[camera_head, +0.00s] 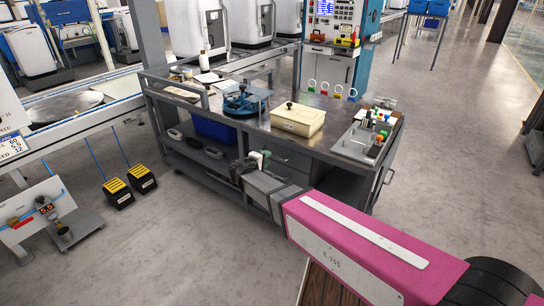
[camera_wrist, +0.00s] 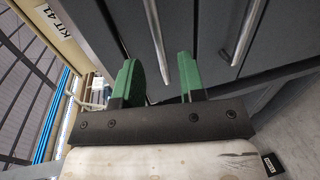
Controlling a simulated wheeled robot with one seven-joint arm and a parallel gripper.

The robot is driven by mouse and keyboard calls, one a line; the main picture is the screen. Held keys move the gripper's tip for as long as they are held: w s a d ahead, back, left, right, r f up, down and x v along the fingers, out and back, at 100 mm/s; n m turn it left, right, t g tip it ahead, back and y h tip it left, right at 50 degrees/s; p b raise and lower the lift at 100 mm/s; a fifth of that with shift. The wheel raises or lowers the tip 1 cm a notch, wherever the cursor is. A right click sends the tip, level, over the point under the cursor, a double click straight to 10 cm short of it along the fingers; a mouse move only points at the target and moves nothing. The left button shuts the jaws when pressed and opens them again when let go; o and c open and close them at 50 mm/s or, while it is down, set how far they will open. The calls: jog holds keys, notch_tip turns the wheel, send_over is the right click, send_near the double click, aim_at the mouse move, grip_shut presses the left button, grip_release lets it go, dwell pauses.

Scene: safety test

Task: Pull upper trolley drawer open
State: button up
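The trolley (camera_head: 330,172) is a dark grey workbench with drawers below its top. The upper drawer (camera_head: 287,157) shows in the head view, partly behind my gripper, and looks closed. In the wrist view, turned sideways, the upper drawer's metal bar handle (camera_wrist: 157,38) runs between the two green fingers of my gripper (camera_wrist: 158,75). The fingers are apart, one on each side of the bar, with visible gaps. Contact cannot be told. A second bar handle (camera_wrist: 246,32) lies to the right, on another front. In the head view my gripper (camera_head: 254,161) is at the drawer fronts.
On the trolley top stand a beige box (camera_head: 297,119), a blue fixture (camera_head: 247,101) and a tool tray (camera_head: 362,141). A blue bin (camera_head: 213,130) sits on the open shelf to the left. Black-yellow pedals (camera_head: 118,192) lie on the floor. Floor in front is clear.

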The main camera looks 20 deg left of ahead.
jog(key=shift+x, duration=2.45)
grip_shut()
